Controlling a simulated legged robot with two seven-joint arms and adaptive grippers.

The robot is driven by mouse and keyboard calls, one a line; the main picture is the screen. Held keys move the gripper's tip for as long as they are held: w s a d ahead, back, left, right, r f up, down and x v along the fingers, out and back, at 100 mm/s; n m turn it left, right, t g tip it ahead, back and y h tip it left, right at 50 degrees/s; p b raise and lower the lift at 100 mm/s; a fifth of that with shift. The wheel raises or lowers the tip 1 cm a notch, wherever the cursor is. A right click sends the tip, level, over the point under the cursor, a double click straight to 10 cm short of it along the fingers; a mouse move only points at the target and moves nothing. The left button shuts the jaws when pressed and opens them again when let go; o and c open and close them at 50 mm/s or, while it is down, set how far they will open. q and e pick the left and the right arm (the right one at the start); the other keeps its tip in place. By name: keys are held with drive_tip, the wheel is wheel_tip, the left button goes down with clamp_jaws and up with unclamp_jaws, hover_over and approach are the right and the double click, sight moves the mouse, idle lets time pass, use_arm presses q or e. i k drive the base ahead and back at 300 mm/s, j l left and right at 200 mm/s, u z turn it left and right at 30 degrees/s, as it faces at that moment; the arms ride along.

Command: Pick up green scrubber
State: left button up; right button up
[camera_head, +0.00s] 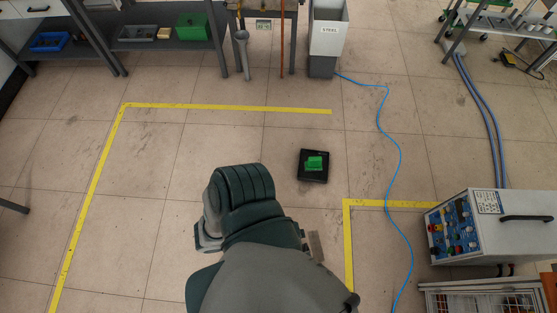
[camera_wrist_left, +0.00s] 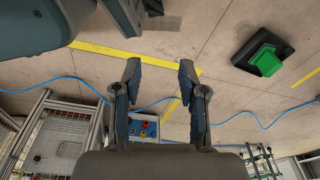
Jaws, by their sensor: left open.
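The green scrubber (camera_head: 314,163) is a small bright green block resting on a black square base (camera_head: 313,179) on the floor, right of centre in the head view. In the left wrist view the scrubber (camera_wrist_left: 267,61) and its base (camera_wrist_left: 240,52) show at the upper right, outside the space between my fingers. My left gripper (camera_wrist_left: 160,72) is open and empty, its two fingers apart and not touching the scrubber. In the head view its fingers cannot be made out. My right gripper is not in view.
Yellow floor tape (camera_head: 225,107) runs around the area. A blue cable (camera_head: 399,155) lies right of the black base. A control box (camera_head: 490,232) with knobs stands at the right, and a steel bin (camera_head: 328,40) at the back. The floor around the base is clear.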

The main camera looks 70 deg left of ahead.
sight(314, 164)
drive_tip(key=u, duration=1.7)
drive_tip(key=k+j, duration=0.1)
drive_tip(key=k, duration=0.1)
